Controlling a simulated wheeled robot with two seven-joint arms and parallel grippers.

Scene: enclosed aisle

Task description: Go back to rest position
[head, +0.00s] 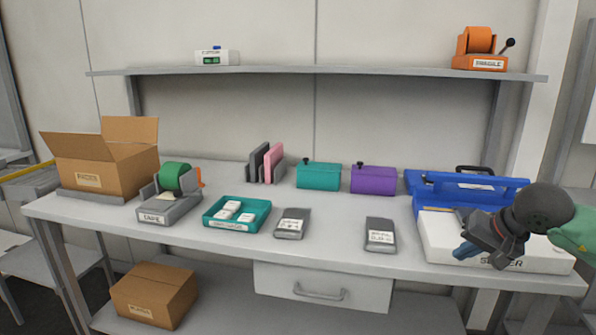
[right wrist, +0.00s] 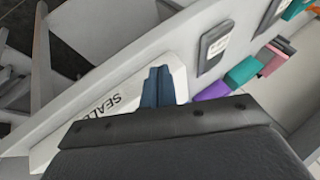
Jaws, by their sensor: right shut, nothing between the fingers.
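My right gripper (head: 478,252) is at the right end of the bench, in front of and above the white and blue sealer (head: 440,232). Its blue fingers are together with nothing between them. In the right wrist view the fingers (right wrist: 158,86) point over the sealer's white base (right wrist: 105,105), which carries the lettering. I cannot tell whether they touch it. My left gripper does not show.
The bench (head: 330,250) carries a tape dispenser (head: 172,205), a teal tray (head: 215,222), two grey devices (head: 291,223) (head: 380,235), a teal box (head: 318,176) and a purple box (head: 373,179). An open carton (head: 90,175) stands left. A shelf (head: 330,71) runs above.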

